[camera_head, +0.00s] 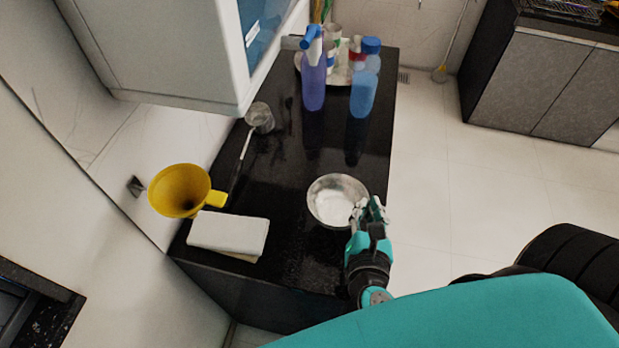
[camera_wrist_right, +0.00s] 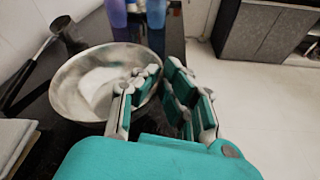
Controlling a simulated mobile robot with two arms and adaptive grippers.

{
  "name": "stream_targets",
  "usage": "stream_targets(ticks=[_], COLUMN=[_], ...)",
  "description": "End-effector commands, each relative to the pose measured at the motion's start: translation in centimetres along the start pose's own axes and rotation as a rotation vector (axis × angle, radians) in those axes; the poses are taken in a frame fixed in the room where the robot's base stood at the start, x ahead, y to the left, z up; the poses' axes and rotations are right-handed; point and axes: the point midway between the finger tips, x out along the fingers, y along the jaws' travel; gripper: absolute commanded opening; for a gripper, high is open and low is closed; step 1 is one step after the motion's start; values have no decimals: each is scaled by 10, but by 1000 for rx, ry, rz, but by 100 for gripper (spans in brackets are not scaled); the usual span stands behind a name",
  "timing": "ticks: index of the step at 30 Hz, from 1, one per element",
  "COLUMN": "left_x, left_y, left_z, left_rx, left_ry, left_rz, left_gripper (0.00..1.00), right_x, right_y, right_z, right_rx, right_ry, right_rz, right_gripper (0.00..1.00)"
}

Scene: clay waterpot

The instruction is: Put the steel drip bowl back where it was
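The steel drip bowl (camera_head: 318,207) stands upright on the black counter, with something white showing inside it. It also shows in the right wrist view (camera_wrist_right: 68,88). My right gripper (camera_head: 370,208) is at the bowl's right front edge. In the right wrist view its fingers (camera_wrist_right: 163,85) stand apart, one over the inside of the bowl and one outside, with the right rim between them. A gap shows between the fingertips; whether either finger touches the rim I cannot tell. My left gripper is not in view.
The black counter (camera_head: 285,190) holds a folded white cloth (camera_head: 228,233), a steel ladle-like cup (camera_head: 260,117), a purple spray bottle (camera_head: 314,85) and a blue bottle (camera_head: 363,93). A yellow funnel-shaped vessel (camera_head: 180,190) is at the left edge. Counter behind the bowl is clear.

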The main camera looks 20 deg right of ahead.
Motion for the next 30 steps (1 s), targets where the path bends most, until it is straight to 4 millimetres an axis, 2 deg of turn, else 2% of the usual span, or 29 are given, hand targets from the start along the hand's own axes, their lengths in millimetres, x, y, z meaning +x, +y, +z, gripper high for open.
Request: stream_targets(ticks=[3, 6, 14, 21, 24, 28, 30], left_x=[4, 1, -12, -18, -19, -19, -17], left_y=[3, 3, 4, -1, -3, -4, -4], left_z=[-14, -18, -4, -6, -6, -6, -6], left_rx=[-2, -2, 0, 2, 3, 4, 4], left_ry=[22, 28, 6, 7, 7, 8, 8], left_rz=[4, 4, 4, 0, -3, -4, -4], left_gripper=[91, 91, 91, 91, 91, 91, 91], right_x=[-4, 4, 60, 111, 123, 131, 133], right_y=[-8, -3, 33, 64, 72, 75, 73], right_z=[-7, -6, -3, -5, -6, -8, -16], right_rx=[4, 7, 9, 7, 6, 6, 3], right_ry=[-6, -13, -15, -11, -10, -8, -7], right_rz=[-16, -16, -16, -16, -17, -18, -19], right_gripper=[0, 0, 0, 0, 0, 0, 0])
